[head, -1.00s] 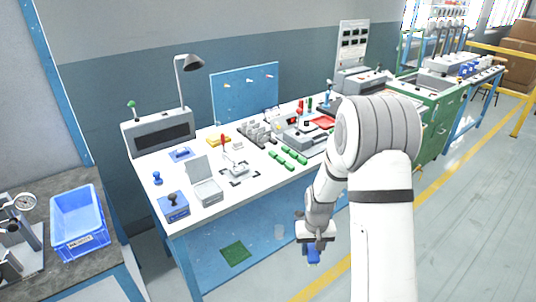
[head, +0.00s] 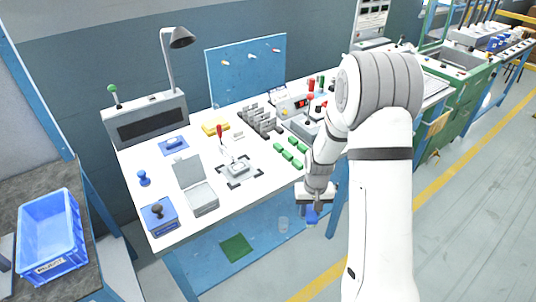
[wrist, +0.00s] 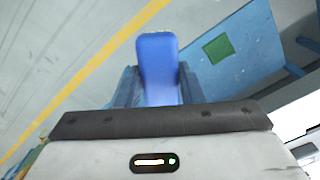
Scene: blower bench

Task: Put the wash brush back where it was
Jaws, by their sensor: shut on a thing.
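My gripper (head: 314,207) is shut on a blue thing, which I take to be the wash brush (head: 312,216). In the head view it hangs in front of the white bench's front edge, at the right. In the wrist view the brush (wrist: 158,65) shows as a smooth blue block standing out between the jaws. Its lower part is hidden by the jaws and the gripper body.
On the bench stand a grey open box (head: 200,199), a blue box with a dark knob (head: 158,216), green blocks (head: 290,151) and a lamp (head: 176,80). A blue crate (head: 52,232) stands at the left. A green square (head: 236,247) lies on the blue lower shelf.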

